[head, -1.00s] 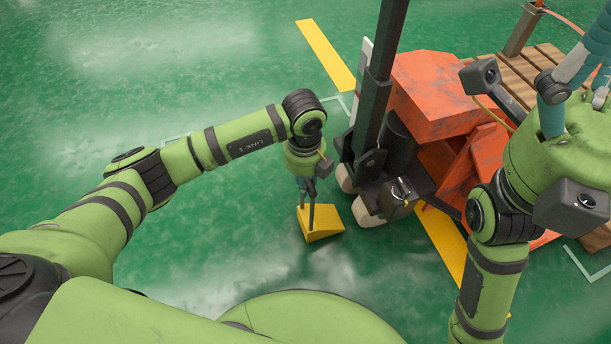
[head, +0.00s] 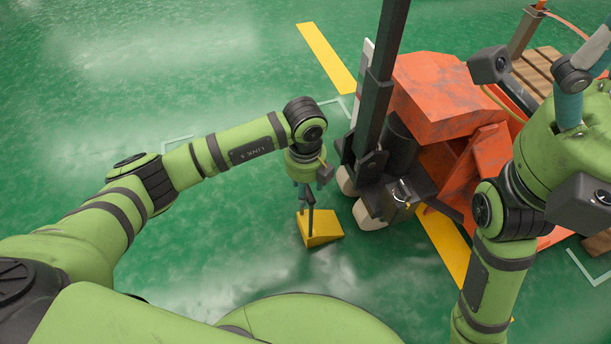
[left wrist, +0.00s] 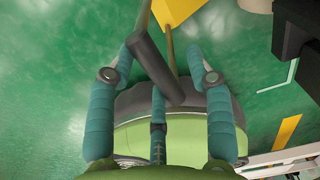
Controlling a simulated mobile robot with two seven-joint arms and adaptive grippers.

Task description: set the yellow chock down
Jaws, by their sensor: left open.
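The yellow chock (head: 322,230) is a wedge with a dark upright handle, at the green floor beside the orange machine. My left gripper (head: 305,198) is right above it, pointing down, at the handle's upper end. In the left wrist view the chock (left wrist: 180,10) shows at the top edge, partly cut off. Its dark handle grip (left wrist: 155,68) lies between the spread teal fingers of my left gripper (left wrist: 160,80), which is open. No finger clearly closes on the grip. My right gripper (head: 580,82) is at the upper right, away from the chock; its jaw state is unclear.
The orange machine (head: 440,95) with a dark mast (head: 378,90) and pale wheels (head: 368,214) stands just right of the chock. A wooden pallet (head: 540,68) is behind it. Yellow stripes (head: 327,57) mark the floor. The floor left of the chock is clear.

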